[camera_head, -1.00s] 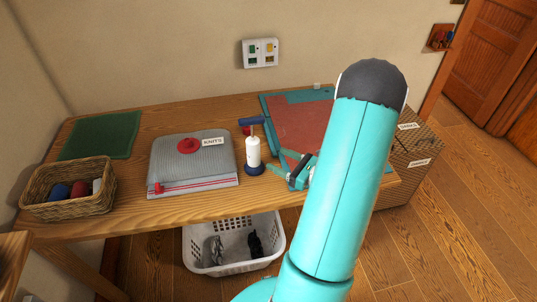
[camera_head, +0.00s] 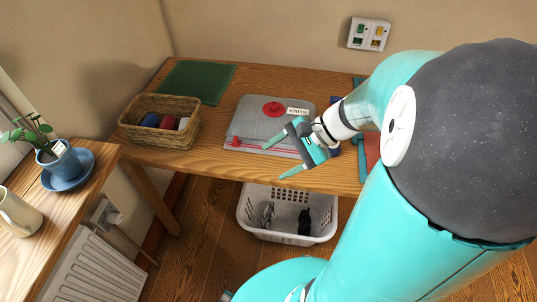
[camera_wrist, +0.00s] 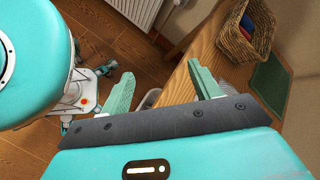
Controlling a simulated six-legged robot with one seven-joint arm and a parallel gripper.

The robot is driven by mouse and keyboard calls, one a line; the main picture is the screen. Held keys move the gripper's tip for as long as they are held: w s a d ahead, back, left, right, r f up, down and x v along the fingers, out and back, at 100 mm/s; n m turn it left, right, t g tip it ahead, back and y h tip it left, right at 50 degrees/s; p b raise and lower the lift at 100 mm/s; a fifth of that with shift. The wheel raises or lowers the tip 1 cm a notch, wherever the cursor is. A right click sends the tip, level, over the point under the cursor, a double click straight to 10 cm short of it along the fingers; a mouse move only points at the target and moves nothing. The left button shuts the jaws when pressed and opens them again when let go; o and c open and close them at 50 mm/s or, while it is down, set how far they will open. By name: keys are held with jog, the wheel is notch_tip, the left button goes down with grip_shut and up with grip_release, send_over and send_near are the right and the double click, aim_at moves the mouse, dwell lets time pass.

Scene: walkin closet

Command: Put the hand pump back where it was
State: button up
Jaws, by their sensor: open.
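The hand pump is mostly hidden behind my wrist in the head view; only bits of its blue base (camera_head: 335,152) and blue handle show. It appears to stand on the wooden table, just right of the grey vacuum bag (camera_head: 250,122) labelled KNITS, which has a round red valve (camera_head: 273,109). My gripper (camera_head: 274,162) is open and empty, above the table's front edge, in front of the bag and left of the pump. In the wrist view, its two green fingers (camera_wrist: 160,75) are spread with nothing between them. The pump is not seen there.
A wicker basket (camera_head: 160,121) with rolled items and a green mat (camera_head: 199,82) are at the table's left. A white laundry basket (camera_head: 288,212) stands below. A side table at left holds a potted plant (camera_head: 63,160) and a mug (camera_head: 18,214). A radiator (camera_head: 88,268) is beneath it.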

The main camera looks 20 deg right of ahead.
jog(key=s+a+r+n+t+h, duration=0.2)
jog(key=s+a+r+n+h, duration=0.4)
jog(key=n, duration=0.8)
notch_tip(320, 180, up, 4)
jog(key=h, duration=0.3)
